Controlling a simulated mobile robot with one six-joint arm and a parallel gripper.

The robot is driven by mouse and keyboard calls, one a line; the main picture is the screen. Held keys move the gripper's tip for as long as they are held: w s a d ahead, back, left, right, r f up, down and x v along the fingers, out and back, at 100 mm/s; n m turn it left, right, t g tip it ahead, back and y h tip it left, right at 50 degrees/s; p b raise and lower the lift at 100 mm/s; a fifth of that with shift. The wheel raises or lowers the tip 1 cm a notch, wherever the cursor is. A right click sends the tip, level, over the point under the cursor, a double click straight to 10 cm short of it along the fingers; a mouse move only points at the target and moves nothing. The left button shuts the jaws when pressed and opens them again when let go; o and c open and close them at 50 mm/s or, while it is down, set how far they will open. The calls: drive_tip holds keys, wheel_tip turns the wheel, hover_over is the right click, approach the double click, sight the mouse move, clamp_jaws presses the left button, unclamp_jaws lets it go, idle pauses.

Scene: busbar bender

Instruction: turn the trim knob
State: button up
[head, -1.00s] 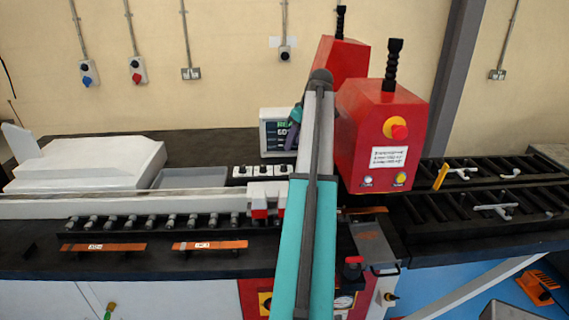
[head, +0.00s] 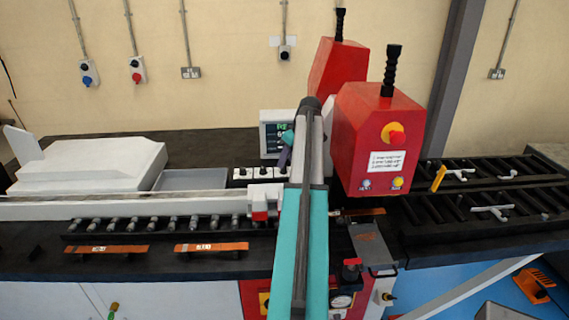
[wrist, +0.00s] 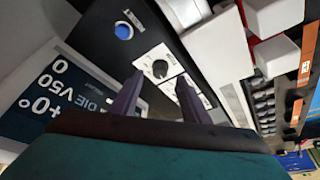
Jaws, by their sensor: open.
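A black round knob (wrist: 160,68) on a white label plate shows in the wrist view, on the dark panel just past my fingertips. I cannot read its label. My gripper (wrist: 160,76) is open, its two purple fingers either side of the line to this knob, with nothing between them. Part of a second white plate shows between the fingers, its knob mostly hidden. In the head view, a row of small knobs on white plates (head: 241,173) sits below the display (head: 268,133). My arm hides part of that row and most of the gripper.
A blue button (wrist: 123,31) is on the same panel. A red and white block (head: 262,205) stands right beside the panel. The red machine head (head: 378,135) rises to the right of my arm. Copper bars (head: 105,249) lie along the front.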

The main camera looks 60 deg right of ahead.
sight(285, 168)
drive_tip(key=shift+p+x, duration=0.5)
drive_tip(key=shift+x, duration=1.3)
drive_tip(key=c, duration=1)
